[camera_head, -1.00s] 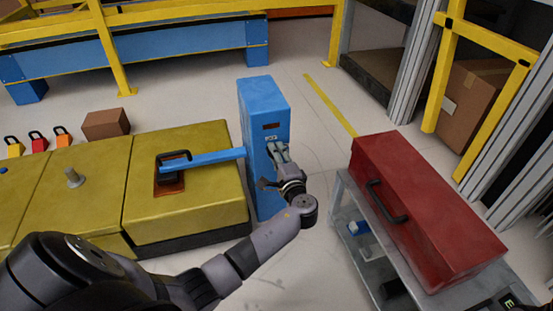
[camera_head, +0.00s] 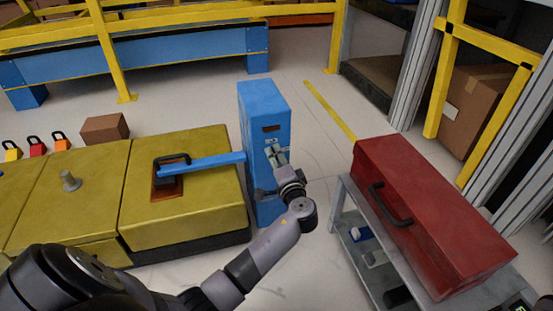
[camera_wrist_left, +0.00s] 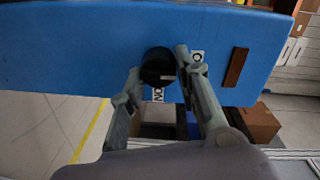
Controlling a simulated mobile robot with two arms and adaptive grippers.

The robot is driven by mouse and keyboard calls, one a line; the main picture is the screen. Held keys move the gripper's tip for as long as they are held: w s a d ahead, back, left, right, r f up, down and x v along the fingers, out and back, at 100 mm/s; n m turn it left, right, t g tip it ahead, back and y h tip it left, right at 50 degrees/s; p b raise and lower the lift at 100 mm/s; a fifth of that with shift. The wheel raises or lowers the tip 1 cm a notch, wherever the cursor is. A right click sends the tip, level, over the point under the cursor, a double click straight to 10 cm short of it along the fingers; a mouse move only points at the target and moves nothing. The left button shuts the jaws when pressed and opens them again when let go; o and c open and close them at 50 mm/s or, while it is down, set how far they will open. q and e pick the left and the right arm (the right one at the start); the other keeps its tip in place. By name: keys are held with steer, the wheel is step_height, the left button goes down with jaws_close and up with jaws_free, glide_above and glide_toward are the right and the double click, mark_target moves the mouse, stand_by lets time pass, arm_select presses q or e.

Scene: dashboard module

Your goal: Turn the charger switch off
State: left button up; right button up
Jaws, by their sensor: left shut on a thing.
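The charger (camera_head: 263,100) is an upright blue box in the middle of the head view, with a blue arm reaching left to a black plug on the yellow block. Its switch (camera_wrist_left: 158,66) is a dark round knob on the blue face, with white labels beside it, one reading "ON" and one partly hidden by a finger. My left gripper (camera_head: 275,156) is at the front of the charger. In the left wrist view its two fingers (camera_wrist_left: 158,74) are on either side of the knob, shut on it. In the head view the gripper hides the knob. My right gripper is not in view.
A red toolbox (camera_head: 430,210) sits on a grey cart (camera_head: 345,215) to the right. Yellow blocks (camera_head: 195,215) stand left of the charger. A brown box (camera_head: 105,129) and several padlocks are behind them. Floor is clear between charger and cart.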

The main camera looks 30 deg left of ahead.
arm_select(q)
steer(key=shift+f, duration=0.1)
steer(key=o, duration=1.2)
steer(key=shift+c, duration=0.2)
steer(key=shift+d, duration=0.1)
steer(key=v, duration=1.2)
